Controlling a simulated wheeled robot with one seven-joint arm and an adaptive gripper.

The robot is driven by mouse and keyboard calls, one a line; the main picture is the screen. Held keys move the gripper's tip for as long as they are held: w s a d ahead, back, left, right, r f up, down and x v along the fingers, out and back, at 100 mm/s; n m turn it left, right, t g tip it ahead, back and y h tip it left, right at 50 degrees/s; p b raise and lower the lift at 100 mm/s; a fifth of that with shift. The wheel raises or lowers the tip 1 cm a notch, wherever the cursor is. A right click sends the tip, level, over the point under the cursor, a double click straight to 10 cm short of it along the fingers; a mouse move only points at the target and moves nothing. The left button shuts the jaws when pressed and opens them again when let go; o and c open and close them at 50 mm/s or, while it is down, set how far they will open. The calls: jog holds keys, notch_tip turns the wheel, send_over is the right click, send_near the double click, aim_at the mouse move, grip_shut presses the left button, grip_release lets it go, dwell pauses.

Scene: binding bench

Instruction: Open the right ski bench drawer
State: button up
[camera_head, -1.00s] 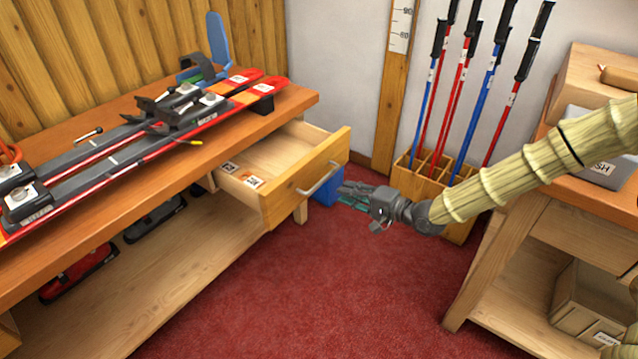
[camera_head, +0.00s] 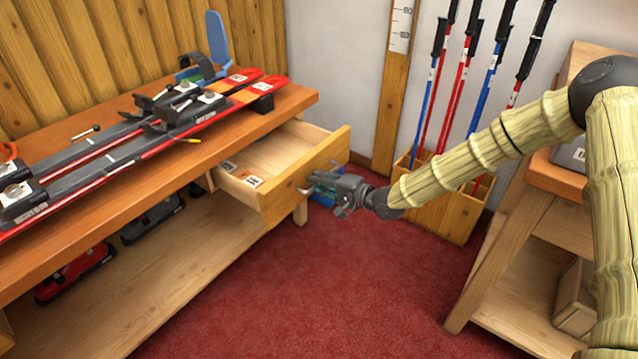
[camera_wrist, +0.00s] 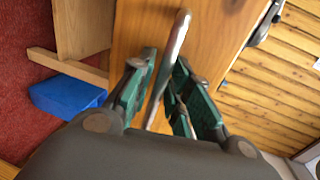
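The right ski bench drawer (camera_head: 285,165) stands pulled out of the bench (camera_head: 300,100), with its inside and two small labels showing. Its metal bar handle (camera_wrist: 171,68) runs between the two green-padded fingers of my gripper (camera_wrist: 158,95) in the wrist view. The fingers are apart, one on each side of the bar, with a visible gap around it. In the head view my gripper (camera_head: 318,182) is at the drawer front and covers most of the handle.
Skis (camera_head: 130,130) lie on the bench top. A blue object (camera_wrist: 65,97) is on the red floor by the bench leg. A wooden pole rack (camera_head: 440,200) stands behind my arm. A second bench (camera_head: 520,240) is at right. Open carpet lies in front.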

jog(key=shift+c, duration=0.4)
grip_shut()
jog(key=v, duration=0.2)
jog(key=p+v, duration=0.1)
jog(key=v, duration=0.1)
jog(key=shift+f, duration=0.45)
jog(key=shift+d, duration=0.1)
jog(key=shift+o, duration=0.4)
grip_release()
